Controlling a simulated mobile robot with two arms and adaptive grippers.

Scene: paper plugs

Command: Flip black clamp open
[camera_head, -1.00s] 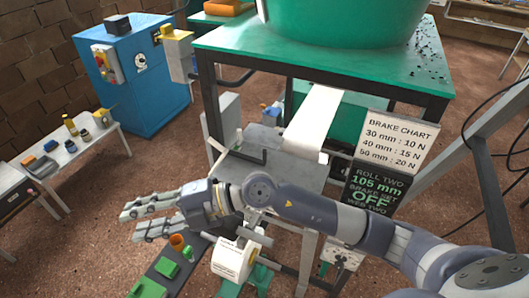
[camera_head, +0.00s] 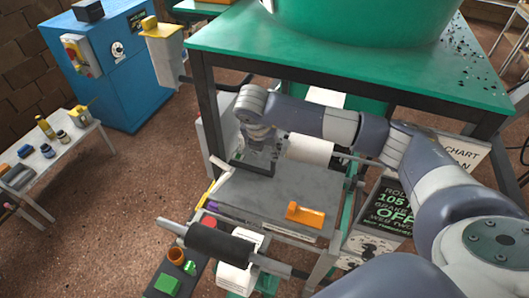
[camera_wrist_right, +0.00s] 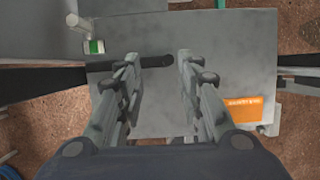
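The black clamp (camera_head: 250,168) is a dark bar bent at an angle, at the back left of the grey machine table (camera_head: 265,200). In the right wrist view the fingers (camera_wrist_right: 158,60) are spread apart, with no object clearly held. I cannot tell whether they touch the clamp. My left gripper is not in view.
An orange piece (camera_head: 305,214) sits on the table's front right. The green-topped bench (camera_head: 330,55) stands behind. A white cylinder (camera_head: 310,149) is close to my right forearm.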

